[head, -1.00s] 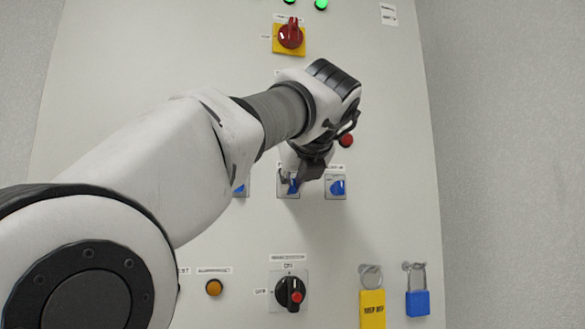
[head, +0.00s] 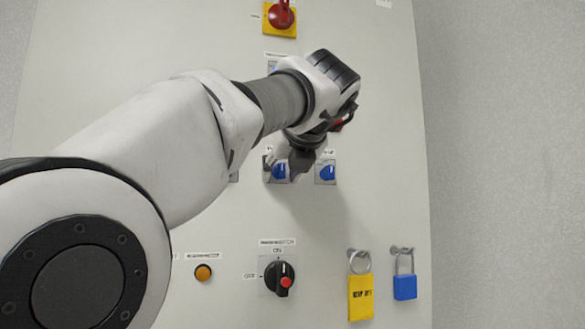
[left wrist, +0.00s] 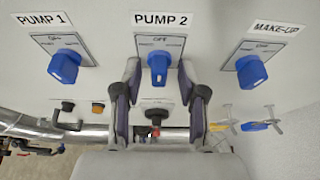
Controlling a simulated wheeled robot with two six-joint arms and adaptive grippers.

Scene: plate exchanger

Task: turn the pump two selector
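The pump two selector is a blue knob on a grey plate under the "PUMP 2" label; it shows in the left wrist view (left wrist: 158,66) and partly behind my gripper in the head view (head: 280,171). Its handle looks about upright in the wrist view. My left gripper (head: 293,166) is at the panel in front of it. In the left wrist view its two dark fingers (left wrist: 160,78) are apart, one on each side of the knob, with a gap visible on both sides. Whether the tips reach to knob depth I cannot tell. My right gripper is not in view.
Blue knobs for Pump 1 (left wrist: 64,66) and Make-up (left wrist: 252,71) flank it closely. Below are a black rotary switch (head: 280,278), an amber button (head: 203,273), a yellow tag (head: 361,298) and a blue padlock (head: 405,287). A red switch (head: 281,16) is above.

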